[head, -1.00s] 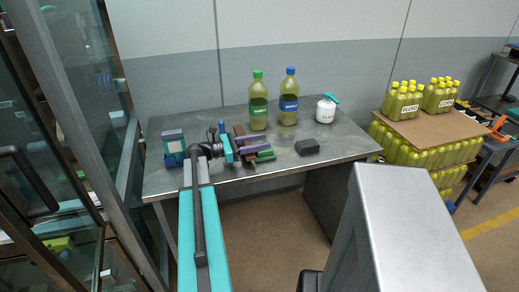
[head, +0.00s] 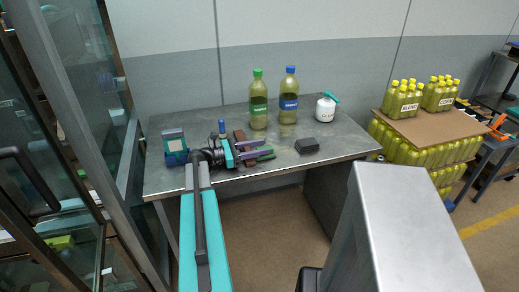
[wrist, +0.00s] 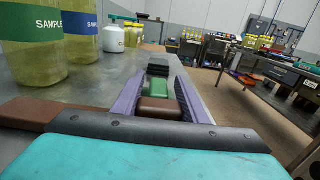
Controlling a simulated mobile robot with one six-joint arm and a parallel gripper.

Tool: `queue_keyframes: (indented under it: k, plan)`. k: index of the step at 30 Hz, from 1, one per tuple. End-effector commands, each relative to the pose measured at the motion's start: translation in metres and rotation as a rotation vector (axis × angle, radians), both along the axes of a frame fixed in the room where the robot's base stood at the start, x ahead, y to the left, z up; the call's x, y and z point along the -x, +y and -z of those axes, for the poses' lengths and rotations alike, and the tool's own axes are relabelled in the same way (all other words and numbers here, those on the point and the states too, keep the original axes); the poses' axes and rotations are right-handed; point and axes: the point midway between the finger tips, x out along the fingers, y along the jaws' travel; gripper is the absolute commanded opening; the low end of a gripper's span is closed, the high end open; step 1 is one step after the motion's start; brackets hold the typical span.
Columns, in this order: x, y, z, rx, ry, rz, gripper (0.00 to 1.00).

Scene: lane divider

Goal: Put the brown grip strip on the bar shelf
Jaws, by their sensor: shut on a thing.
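My gripper (head: 256,149) has a teal body and two purple fingers, low over the near edge of the metal table. In the wrist view, the fingers (wrist: 162,100) are closed around a brown strip (wrist: 159,109), which sits between them close to the palm. A green block (wrist: 158,88) shows just beyond it, and it is at the fingertips in the head view (head: 266,157). Another brown piece (wrist: 28,110) lies left of the fingers; it is behind the gripper in the head view (head: 239,135). I cannot pick out the bar shelf.
Two sample bottles, green-capped (head: 258,100) and blue-capped (head: 288,97), stand behind the gripper. A white spray bottle (head: 326,109) and a dark block (head: 307,146) are to the right. A glass-doored cabinet (head: 75,110) borders the left side.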

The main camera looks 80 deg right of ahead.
Motion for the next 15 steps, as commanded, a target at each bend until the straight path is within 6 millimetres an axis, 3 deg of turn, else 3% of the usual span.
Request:
queue_keyframes:
  k: [15]
  plan:
    - [0.0008,0.001,0.011,-0.006,-0.003,0.002,0.13]
